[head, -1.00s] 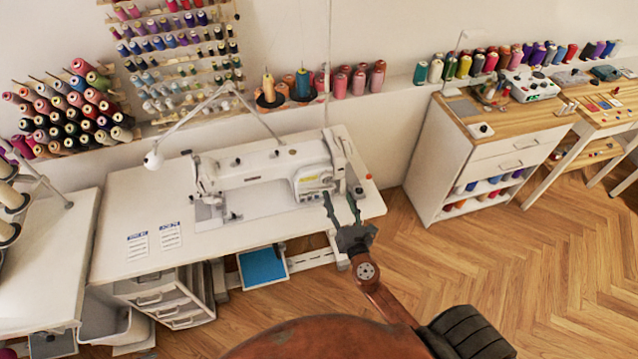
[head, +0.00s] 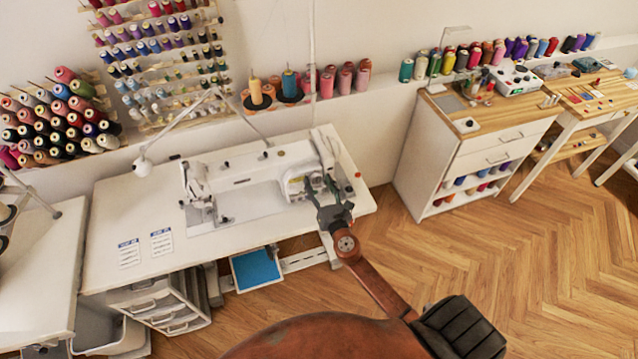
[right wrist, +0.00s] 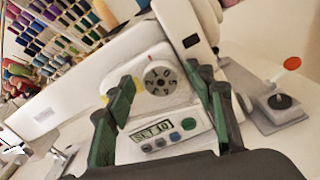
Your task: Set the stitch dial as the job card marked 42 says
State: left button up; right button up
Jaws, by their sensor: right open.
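The stitch dial (right wrist: 160,78) is a grey numbered disc on the right end of the white sewing machine (head: 250,175). In the right wrist view it sits between the green fingers of my right gripper (right wrist: 165,88), which are open and apart from each other. I cannot tell whether either finger touches it. Below the dial is a small display (right wrist: 153,143) with coloured buttons. In the head view my right gripper (head: 319,188) is in front of the machine's right end. Two job cards, a left one (head: 129,253) and a right one (head: 161,243), lie on the table; their print is too small to read.
The white machine table (head: 115,205) is mostly clear at its left. A knob on a grey base (right wrist: 278,102) stands beside the machine's right end. A lamp arm (head: 180,135) rises behind. A cabinet (head: 425,165) stands to the right, with clear floor between.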

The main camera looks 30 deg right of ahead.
jog(key=shift+c, duration=0.7)
jog(key=c, duration=1)
jog(key=shift+m, duration=0.3)
jog(key=m+b, duration=0.2)
jog(key=m, duration=0.1)
jog(key=shift+f, duration=0.15)
jog(key=m+b, duration=0.1)
jog(key=m, duration=0.4)
jog(key=shift+d, duration=0.1)
jog(key=m, duration=0.4)
jog(key=shift+f+b, duration=0.1)
jog(key=shift+b, duration=0.3)
jog(key=m, duration=0.5)
jog(key=shift+p, duration=0.3)
